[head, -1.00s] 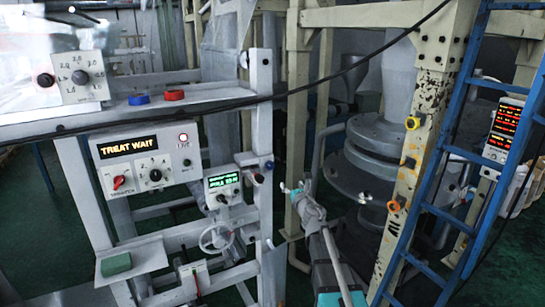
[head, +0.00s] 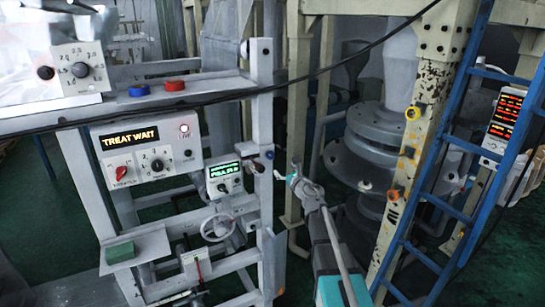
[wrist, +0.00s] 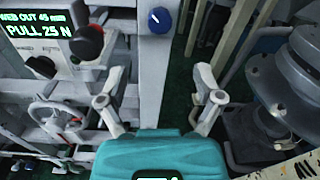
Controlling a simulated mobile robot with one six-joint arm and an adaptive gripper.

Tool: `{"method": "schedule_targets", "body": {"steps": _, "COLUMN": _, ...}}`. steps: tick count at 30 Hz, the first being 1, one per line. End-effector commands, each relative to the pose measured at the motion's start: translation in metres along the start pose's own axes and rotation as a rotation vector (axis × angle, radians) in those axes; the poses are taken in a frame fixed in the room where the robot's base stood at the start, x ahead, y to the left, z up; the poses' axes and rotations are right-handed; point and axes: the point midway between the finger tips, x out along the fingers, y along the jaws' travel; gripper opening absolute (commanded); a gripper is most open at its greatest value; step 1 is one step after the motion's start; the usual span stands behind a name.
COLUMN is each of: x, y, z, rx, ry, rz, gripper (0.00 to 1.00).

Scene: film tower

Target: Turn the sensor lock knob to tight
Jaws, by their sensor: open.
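My gripper (head: 286,170) is open and empty beside the grey upright post. In the wrist view its two fingers (wrist: 152,75) are spread wide, with nothing between them. A dark knob with a red end (head: 258,168) is on the post, left of my gripper; it also shows in the wrist view (wrist: 87,42), up and left of the fingers. A blue knob (wrist: 160,19) is on the post ahead; in the head view it is just above the dark knob (head: 269,155). No label shows which is the sensor lock knob. My gripper touches neither.
A small green-lettered display (head: 223,171), reading "PULL 25 N" up close, sits left of the post, above a grey handwheel (head: 218,227). A blue ladder (head: 450,170) and black cable cross the scene.

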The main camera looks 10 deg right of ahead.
Motion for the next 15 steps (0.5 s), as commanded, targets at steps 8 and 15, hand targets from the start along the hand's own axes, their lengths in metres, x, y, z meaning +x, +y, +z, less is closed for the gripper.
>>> {"method": "schedule_targets", "body": {"steps": 8, "x": 0.040, "y": -0.001, "z": 0.000, "rx": 0.000, "ry": 0.000, "rz": 0.001, "gripper": 0.84}}
{"method": "schedule_targets", "body": {"steps": 15, "x": 0.077, "y": -0.001, "z": 0.000, "rx": 0.000, "ry": 0.000, "rz": 0.000, "gripper": 0.84}}
